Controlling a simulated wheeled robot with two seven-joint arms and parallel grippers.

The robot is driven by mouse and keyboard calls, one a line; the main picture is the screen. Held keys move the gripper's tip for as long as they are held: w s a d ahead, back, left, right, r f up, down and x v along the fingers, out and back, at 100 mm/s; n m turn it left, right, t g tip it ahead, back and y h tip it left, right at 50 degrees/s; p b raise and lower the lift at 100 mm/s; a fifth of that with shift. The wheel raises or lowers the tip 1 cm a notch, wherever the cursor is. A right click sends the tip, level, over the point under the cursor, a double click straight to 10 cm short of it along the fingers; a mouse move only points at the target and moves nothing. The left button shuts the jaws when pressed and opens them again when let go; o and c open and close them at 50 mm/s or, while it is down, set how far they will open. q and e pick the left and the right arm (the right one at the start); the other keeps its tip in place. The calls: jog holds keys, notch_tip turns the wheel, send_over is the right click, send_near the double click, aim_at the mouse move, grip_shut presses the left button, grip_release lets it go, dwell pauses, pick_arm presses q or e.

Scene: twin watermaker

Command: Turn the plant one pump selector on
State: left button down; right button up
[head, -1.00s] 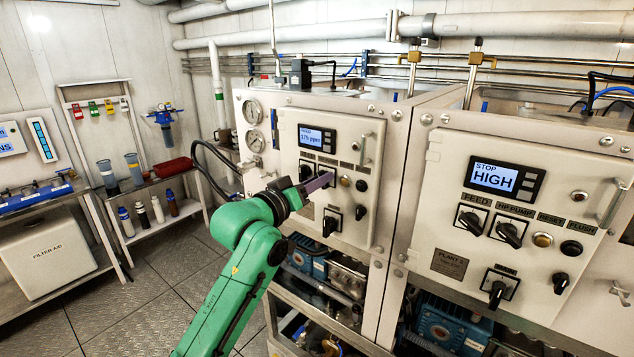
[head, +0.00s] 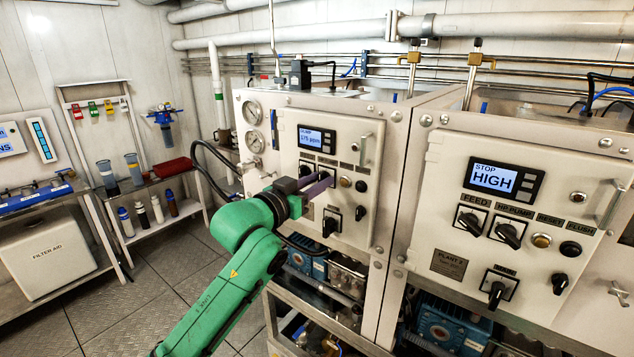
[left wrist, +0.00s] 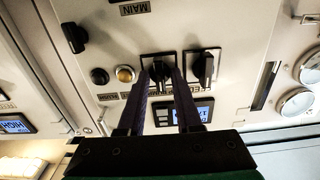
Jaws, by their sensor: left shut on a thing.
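The plant one panel (head: 350,135) is on the left cabinet in the head view, with a small lit display (head: 317,139). My left gripper (head: 322,182) is at its upper knob row and hides the pump selector there. In the left wrist view, which is upside down, the gripper's purple fingers (left wrist: 162,75) lie either side of the black pump selector (left wrist: 160,69), shut on it. The feed selector (left wrist: 205,67) is beside it, outside the fingers. My right gripper is not in view.
The main selector (head: 331,226) is below my gripper. A yellow-topped button (left wrist: 124,74) and a black knob (left wrist: 99,76) sit beside the pump selector. The plant two panel (head: 515,190) is to the right, its display reading STOP HIGH. A panel handle (head: 366,149) sticks out nearby.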

pick_arm(q)
jog(key=c, duration=0.9)
grip_release()
jog(key=b+v, duration=0.5)
jog(key=v, duration=0.9)
jog(key=shift+s+a, duration=0.2)
